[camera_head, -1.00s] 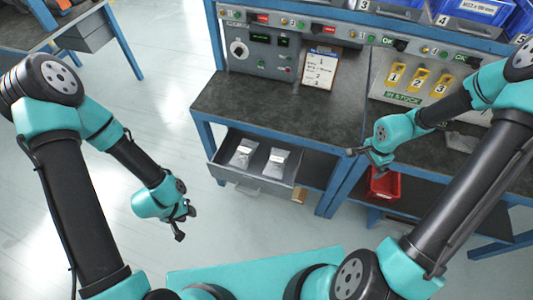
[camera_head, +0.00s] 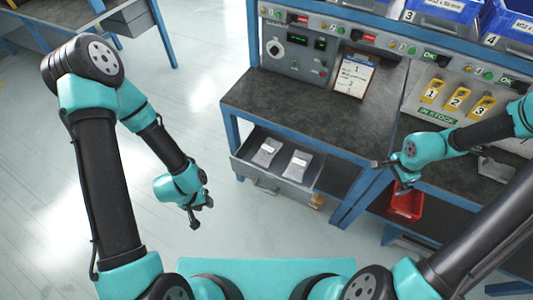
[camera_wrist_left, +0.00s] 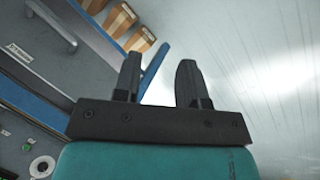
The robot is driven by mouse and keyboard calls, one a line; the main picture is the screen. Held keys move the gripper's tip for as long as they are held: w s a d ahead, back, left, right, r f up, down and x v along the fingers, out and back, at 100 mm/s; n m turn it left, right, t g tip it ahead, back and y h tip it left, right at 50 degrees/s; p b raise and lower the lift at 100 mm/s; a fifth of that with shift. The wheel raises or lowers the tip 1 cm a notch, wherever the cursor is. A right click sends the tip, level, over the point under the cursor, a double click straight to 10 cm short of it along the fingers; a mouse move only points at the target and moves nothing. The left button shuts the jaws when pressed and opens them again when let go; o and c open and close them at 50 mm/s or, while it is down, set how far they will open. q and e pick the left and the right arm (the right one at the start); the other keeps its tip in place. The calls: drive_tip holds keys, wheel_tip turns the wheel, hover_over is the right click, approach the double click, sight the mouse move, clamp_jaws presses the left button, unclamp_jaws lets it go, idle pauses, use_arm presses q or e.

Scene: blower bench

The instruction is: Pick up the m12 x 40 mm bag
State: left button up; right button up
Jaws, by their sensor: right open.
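Two grey bags with white labels lie in the open drawer (camera_head: 244,165) under the bench: a left bag (camera_head: 267,151) and a right bag (camera_head: 297,165). Their labels are too small to read, so I cannot tell which is the m12 x 40 mm bag. My left gripper (camera_head: 197,212) hangs over the floor, left of and apart from the drawer. In the left wrist view its two fingers (camera_wrist_left: 157,80) stand apart with nothing between them. My right gripper (camera_head: 388,176) is open by the bench front, above the red bin and right of the drawer.
A red bin (camera_head: 407,204) sits on the shelf below the right bench. A clipboard (camera_head: 355,75) leans on the control panel (camera_head: 298,50). Yellow numbered tags (camera_head: 456,99) and blue bins (camera_head: 440,15) are at the right. The floor (camera_head: 100,95) left of the bench is open.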

use_arm(q)
drive_tip(key=o, duration=1.1)
drive_tip(key=shift+w, duration=0.1)
use_arm(e)
drive_tip(key=shift+s, duration=0.1)
